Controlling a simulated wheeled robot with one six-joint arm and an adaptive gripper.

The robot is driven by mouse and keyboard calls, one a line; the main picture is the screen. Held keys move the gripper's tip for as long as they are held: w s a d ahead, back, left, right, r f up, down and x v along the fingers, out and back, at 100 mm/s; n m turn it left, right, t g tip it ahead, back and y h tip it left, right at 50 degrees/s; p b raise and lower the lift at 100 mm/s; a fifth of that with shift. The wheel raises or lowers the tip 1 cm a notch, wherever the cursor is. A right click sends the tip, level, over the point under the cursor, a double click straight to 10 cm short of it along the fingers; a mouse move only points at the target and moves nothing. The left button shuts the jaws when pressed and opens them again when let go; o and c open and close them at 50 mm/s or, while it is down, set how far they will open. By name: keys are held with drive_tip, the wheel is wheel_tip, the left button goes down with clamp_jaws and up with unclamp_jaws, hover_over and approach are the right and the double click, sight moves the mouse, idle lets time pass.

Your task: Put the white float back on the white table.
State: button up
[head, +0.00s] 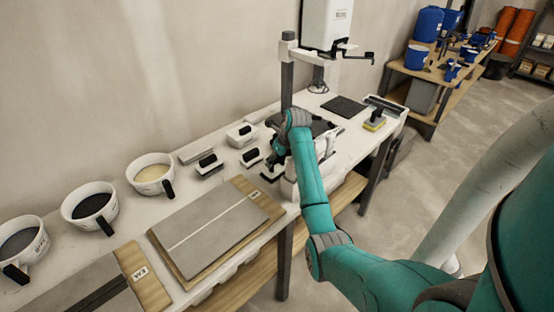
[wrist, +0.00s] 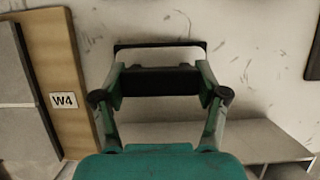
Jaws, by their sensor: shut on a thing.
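My gripper (wrist: 160,92) is shut on the black handle of the white float (wrist: 160,80) in the wrist view. A dark-edged strip of the float shows beyond the fingers. In the head view my gripper (head: 275,158) is low over the middle of the white table (head: 188,192), to the right of the W4 tile board. The arm and gripper hide most of the float there. I cannot tell whether the float touches the table. The table's pale, speckled top also shows in the wrist view (wrist: 255,45).
White tools with black handles (head: 208,164) and a white container (head: 241,133) lie left of my gripper. The tile board (head: 212,232) lies in front, with mugs (head: 90,205) farther left. A post (head: 287,80) stands behind. A yellow sponge tool (head: 374,123) is right.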

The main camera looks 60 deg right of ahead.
drive_tip(key=shift+f, duration=0.1)
drive_tip(key=o, duration=1.5)
drive_tip(key=v, duration=1.2)
drive_tip(key=shift+s, duration=0.1)
drive_tip(key=shift+a, duration=0.1)
